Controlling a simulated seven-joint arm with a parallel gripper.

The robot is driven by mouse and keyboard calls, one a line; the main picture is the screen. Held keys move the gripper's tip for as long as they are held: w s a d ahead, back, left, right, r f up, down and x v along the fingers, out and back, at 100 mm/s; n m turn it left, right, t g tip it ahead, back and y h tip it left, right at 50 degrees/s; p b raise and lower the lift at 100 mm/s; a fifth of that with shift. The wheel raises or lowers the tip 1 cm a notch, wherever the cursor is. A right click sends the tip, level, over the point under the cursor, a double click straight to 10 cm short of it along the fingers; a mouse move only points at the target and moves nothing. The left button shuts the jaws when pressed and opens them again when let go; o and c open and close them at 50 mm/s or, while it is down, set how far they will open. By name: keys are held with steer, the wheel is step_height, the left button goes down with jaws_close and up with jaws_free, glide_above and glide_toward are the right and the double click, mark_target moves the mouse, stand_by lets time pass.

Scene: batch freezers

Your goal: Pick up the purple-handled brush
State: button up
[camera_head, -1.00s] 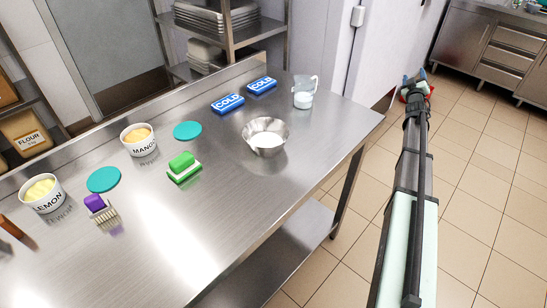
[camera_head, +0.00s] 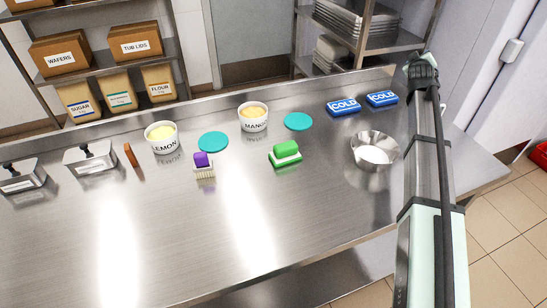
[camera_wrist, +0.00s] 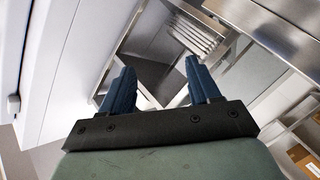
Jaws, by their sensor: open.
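The purple-handled brush (camera_head: 203,164) is on the steel table in the head view, left of centre. Its purple handle is toward the back and its pale bristles toward the front. My gripper (camera_wrist: 157,88) shows in the wrist view with its two dark blue fingers apart and nothing between them. In the head view my arm rises at the right, well to the right of the brush, and the fingers are hard to make out there. The brush is not in the wrist view.
A green brush or sponge (camera_head: 286,154) lies right of the purple one. Behind are a lemon tub (camera_head: 162,138), a mango tub (camera_head: 253,117) and teal lids (camera_head: 213,142). A steel bowl (camera_head: 375,150) stands near my arm. The table's front (camera_head: 150,240) is clear.

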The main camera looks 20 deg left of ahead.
steer(key=s+a+f+n+g+y, duration=0.1)
steer(key=s+a+n+g, duration=0.15)
steer(key=s+a, duration=0.75)
steer(key=s+a+f+n+g+y, duration=0.1)
steer(key=s+a+f+n+g, duration=0.3)
steer(key=a, duration=1)
steer(key=s+a+r+n+g+y, duration=0.1)
steer(key=s+a+g, duration=0.1)
steer(key=s+a, duration=0.8)
steer(key=r+n+g+h, duration=0.2)
steer(key=n+g+h, duration=0.1)
steer(key=n+g, duration=0.55)
glide_above(198, 152)
steer(key=shift+w+d+f+t, duration=0.1)
steer(key=shift+w+f+t, duration=0.05)
steer(key=shift+t, duration=0.35)
steer(key=shift+f, duration=0.25)
step_height(198, 152, down, 8)
steer(key=shift+r, duration=0.1)
steer(key=shift+s+d+f, duration=0.15)
steer(key=shift+f, duration=0.95)
steer(key=shift+s+d+f, duration=0.15)
steer(key=shift+f, duration=1.45)
